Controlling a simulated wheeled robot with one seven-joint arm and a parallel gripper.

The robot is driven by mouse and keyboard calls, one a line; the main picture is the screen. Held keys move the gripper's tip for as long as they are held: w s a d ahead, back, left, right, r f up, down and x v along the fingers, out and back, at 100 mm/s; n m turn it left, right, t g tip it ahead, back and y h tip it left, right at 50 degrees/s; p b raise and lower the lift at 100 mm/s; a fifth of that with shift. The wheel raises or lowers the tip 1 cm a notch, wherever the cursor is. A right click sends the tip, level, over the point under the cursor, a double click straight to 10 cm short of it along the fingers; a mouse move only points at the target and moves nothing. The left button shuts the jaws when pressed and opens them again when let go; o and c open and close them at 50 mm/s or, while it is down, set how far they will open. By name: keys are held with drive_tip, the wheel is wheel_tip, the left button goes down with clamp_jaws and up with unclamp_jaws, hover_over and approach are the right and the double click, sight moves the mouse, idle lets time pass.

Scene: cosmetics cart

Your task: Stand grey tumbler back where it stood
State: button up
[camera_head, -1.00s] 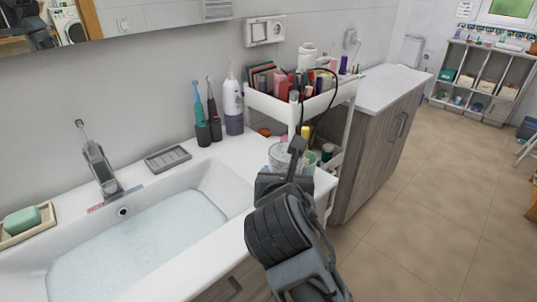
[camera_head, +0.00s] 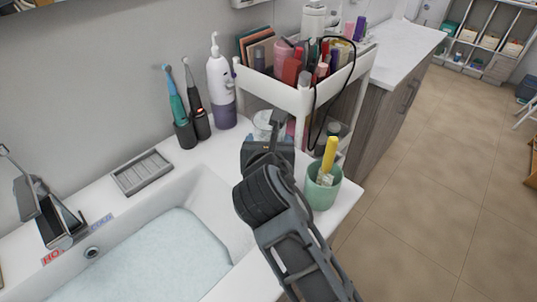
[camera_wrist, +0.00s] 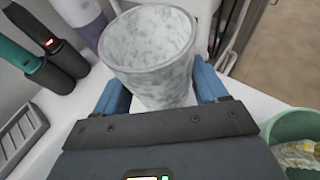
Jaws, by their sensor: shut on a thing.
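The grey tumbler, with a marbled surface, is seen from above in the wrist view (camera_wrist: 150,75). My gripper (camera_wrist: 160,88) has its blue fingers on either side of it and is shut on it. In the head view, the tumbler's upper part (camera_head: 263,119) shows just beyond my gripper (camera_head: 267,138), over the counter between the white bottle and the green cup. The tumbler looks roughly upright. My gripper hides its lower part there, and I cannot tell whether its base touches the counter.
A green cup (camera_head: 318,193) holding a yellow item stands close at the right, near the counter edge. Two toothbrushes in dark holders (camera_head: 193,130) and a white-purple bottle (camera_head: 221,85) stand left. The cosmetics cart (camera_head: 300,97) is behind. A soap dish (camera_head: 142,172) lies by the sink.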

drive_tip(key=shift+s+f, duration=0.1)
drive_tip(key=shift+f, duration=2.05)
drive_tip(key=shift+f, duration=0.15)
drive_tip(key=o, duration=1.2)
drive_tip(key=shift+o, duration=0.2)
drive_tip(key=v, duration=1.2)
